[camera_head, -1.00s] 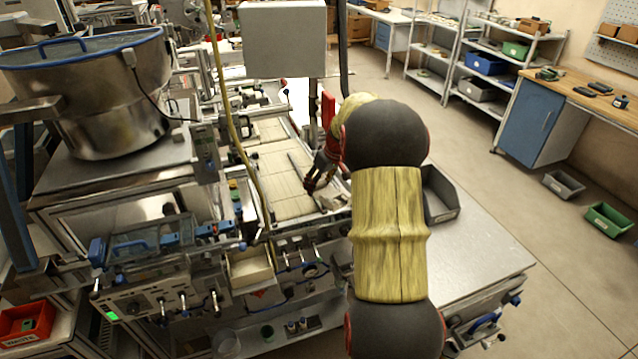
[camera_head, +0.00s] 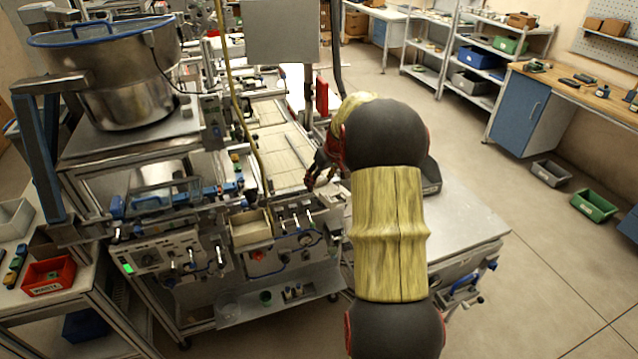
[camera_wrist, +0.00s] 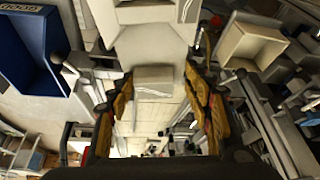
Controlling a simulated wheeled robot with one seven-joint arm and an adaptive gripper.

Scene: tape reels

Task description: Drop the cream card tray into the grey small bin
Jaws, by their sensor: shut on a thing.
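My gripper (camera_head: 318,172) is over the front part of the machine line, left of my arm. In the wrist view my gripper (camera_wrist: 158,74) has its fingers on both sides of a pale block (camera_wrist: 153,80), which looks like the cream card tray. Its shape is partly unclear there, and it cannot be made out in the head view. A grey bin (camera_head: 432,178), likely the grey small bin, stands on the steel table right of my arm. My arm hides most of it.
A cream open box (camera_head: 250,229) sits at the machine front. The steel table (camera_head: 470,225) is bare in front of the grey bin. Another grey bin (camera_head: 550,172) and a green bin (camera_head: 594,206) lie on the floor. A red waste bin (camera_head: 48,276) is at left.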

